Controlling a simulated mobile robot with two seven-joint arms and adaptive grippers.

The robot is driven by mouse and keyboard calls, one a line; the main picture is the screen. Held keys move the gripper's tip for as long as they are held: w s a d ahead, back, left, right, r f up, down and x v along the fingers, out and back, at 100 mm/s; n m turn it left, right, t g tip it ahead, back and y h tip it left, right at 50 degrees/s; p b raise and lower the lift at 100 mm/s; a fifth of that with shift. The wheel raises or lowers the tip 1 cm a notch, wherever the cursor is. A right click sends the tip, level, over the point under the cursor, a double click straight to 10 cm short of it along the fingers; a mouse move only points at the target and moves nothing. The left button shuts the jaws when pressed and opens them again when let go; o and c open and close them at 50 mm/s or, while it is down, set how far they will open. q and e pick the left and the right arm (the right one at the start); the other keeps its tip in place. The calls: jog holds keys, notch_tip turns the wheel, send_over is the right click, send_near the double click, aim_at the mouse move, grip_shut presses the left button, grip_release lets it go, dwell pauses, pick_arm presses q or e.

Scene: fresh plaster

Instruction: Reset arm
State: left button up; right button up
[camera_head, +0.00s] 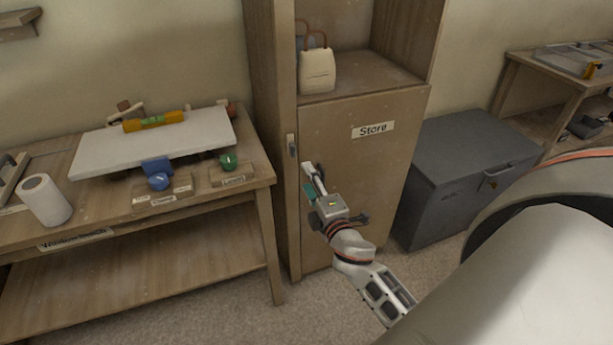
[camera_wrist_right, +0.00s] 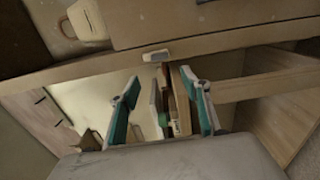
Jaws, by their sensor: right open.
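My right gripper (camera_head: 312,178) is raised in front of the closed wooden door labelled "Store" (camera_head: 372,165). It points up and to the left, a little to the right of the door's small handle (camera_head: 292,146). In the right wrist view, the gripper (camera_wrist_right: 164,100) has its two green-sided fingers spread wide with nothing between them. A small pale fitting (camera_wrist_right: 156,56) shows on a wooden edge beyond the fingertips. My left gripper is not in view.
Left stands a wooden bench (camera_head: 95,252) with a white board (camera_head: 110,148), yellow spirit level (camera_head: 153,121), white roll (camera_head: 45,199) and green knob (camera_head: 227,161). A cream bag (camera_head: 317,72) sits above the door. A grey chest (camera_head: 455,165) stands right.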

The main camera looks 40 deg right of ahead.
dwell(0.4)
jog(key=s+a+f+m+g+y, duration=0.6)
jog(key=s+a+f+m, duration=0.5)
jog(key=s+a+f, duration=0.7)
jog(key=s+f+y, duration=0.1)
jog(key=s+f, duration=0.2)
jog(key=s, duration=0.1)
jog(key=shift+a+f+g, duration=0.2)
jog(key=shift+f+g, duration=0.1)
jog(key=shift+f, duration=0.05)
jog(key=shift+s, duration=0.1)
